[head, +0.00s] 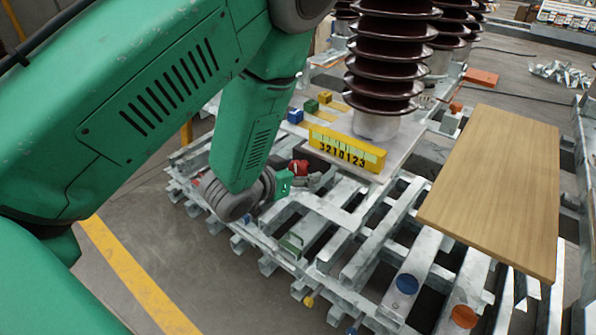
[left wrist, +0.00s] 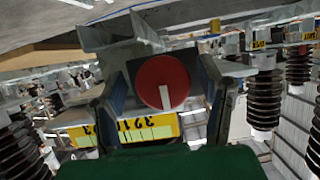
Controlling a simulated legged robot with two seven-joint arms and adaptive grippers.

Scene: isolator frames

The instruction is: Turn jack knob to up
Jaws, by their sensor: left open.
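The jack knob is a round red knob (left wrist: 160,76) with a white mark, set on a dark housing in the left wrist view. In that picture its white mark runs from near the middle down to the lower edge. The knob also shows as a small red spot in the head view (head: 299,167). My left gripper (head: 308,181) is at the knob. In the left wrist view its two dark fingers (left wrist: 162,112) stand apart, one on each side of the knob. I cannot tell whether they touch it. My right gripper is not in view.
A yellow scale plate (head: 346,149) with numbers stands just right of the knob, below a brown ribbed insulator (head: 387,60). A slatted grey metal frame (head: 345,215) lies beneath. A wooden board (head: 500,185) rests at the right. Open floor lies at the left.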

